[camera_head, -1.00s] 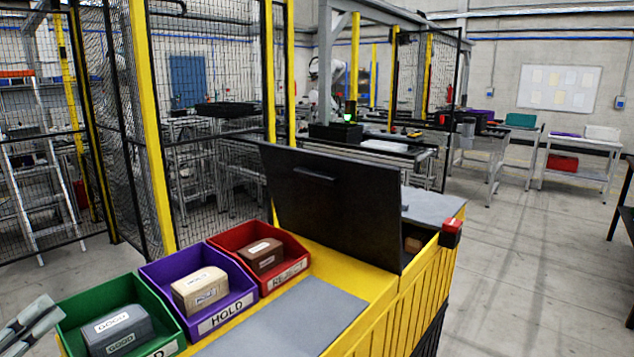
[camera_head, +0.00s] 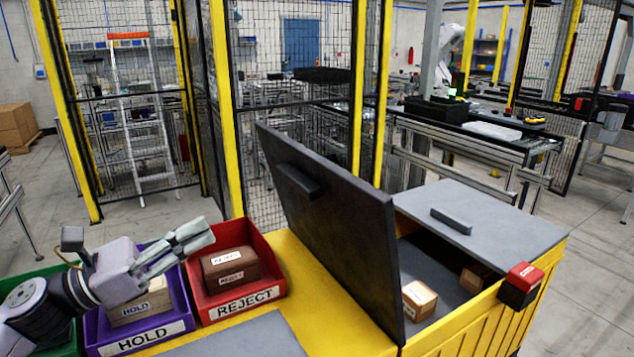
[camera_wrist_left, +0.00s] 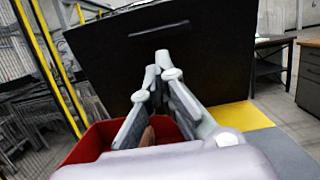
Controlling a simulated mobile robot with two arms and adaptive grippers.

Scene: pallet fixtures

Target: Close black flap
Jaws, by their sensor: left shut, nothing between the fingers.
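The black flap (camera_head: 335,220) stands raised and tilted on the yellow cabinet, with a dark handle (camera_head: 297,180) on its face. Beside it the compartment is open, and boxes (camera_head: 418,299) show inside. My left gripper (camera_head: 207,236) is shut and empty above the bins, to the left of the flap and apart from it. In the left wrist view the flap (camera_wrist_left: 200,60) fills the space ahead of the shut fingertips (camera_wrist_left: 160,65). My right gripper is not in view.
A red REJECT bin (camera_head: 238,308), a purple HOLD bin (camera_head: 140,340) and a partly hidden green bin (camera_head: 70,345) hold boxes below my left arm. A grey lid (camera_head: 480,215) lies right of the opening. A red and black block (camera_head: 521,285) sits on the cabinet's right edge.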

